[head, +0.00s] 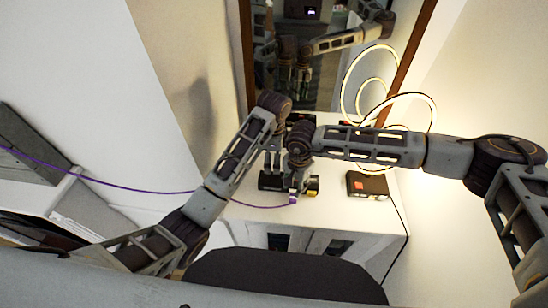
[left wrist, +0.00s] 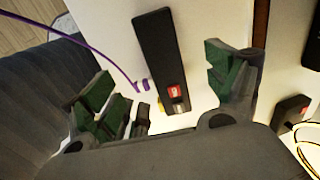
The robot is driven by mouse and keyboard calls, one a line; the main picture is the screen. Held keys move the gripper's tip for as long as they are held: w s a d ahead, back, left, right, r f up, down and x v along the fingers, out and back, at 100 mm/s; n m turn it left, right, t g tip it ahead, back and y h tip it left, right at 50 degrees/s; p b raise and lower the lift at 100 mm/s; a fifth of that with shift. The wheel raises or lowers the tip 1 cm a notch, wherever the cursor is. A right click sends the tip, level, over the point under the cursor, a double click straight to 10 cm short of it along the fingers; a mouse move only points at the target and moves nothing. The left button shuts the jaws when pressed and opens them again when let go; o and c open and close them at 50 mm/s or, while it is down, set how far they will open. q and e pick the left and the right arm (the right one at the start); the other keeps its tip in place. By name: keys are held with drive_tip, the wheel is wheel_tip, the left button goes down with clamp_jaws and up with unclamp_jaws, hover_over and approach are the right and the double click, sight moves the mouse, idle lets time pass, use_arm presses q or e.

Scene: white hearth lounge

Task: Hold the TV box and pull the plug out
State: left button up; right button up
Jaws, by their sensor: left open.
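The TV box (head: 268,181), a long black box with a small red display, lies on the white cabinet top; it also shows in the left wrist view (left wrist: 158,48). A purple plug (left wrist: 142,85) on a purple cable is at its left side there. Whether the plug is still seated I cannot tell. My left gripper (left wrist: 163,72) is open, its green-padded fingers on either side of the box. My right gripper (head: 299,182) is low at the box's right part, just above the purple plug (head: 293,199) in the head view. Its fingertips are too small to read.
A second dark box with a red front (head: 367,185) stands to the right on the cabinet top (head: 340,212). A glowing ring lamp (head: 432,108) stands behind it. A mirror (head: 330,80) is at the back. The purple cable (head: 120,187) runs off left.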

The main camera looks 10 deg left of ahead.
sight(274, 178)
use_arm(q)
drive_tip(key=shift+f, duration=0.15)
drive_tip(key=shift+f, duration=6.8)
drive_tip(key=shift+c, duration=0.5)
